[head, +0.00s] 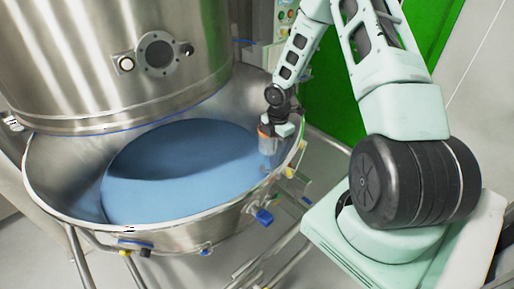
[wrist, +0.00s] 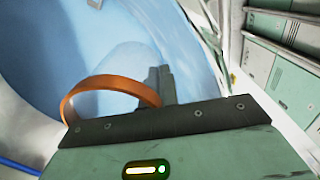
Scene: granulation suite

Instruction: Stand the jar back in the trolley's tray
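The jar (head: 267,146) is clear with an orange rim. In the head view it hangs upright, as far as I can tell, below my gripper (head: 279,128), at the right inner side of the steel bowl. In the wrist view the jar's orange rim (wrist: 108,82) shows as a curved band beside the dark fingers of my gripper (wrist: 162,84). The fingers look closed on the jar's wall at the rim. The jar's contents and base are not clear. I cannot make out the trolley's tray in either view.
The wide steel bowl (head: 48,185) holds blue material (head: 165,190) and has a raised rim with clamps. A large steel vessel (head: 75,60) stands over it at the left. A green panel (head: 325,95) is behind my arm. Grey floor shows at the lower left.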

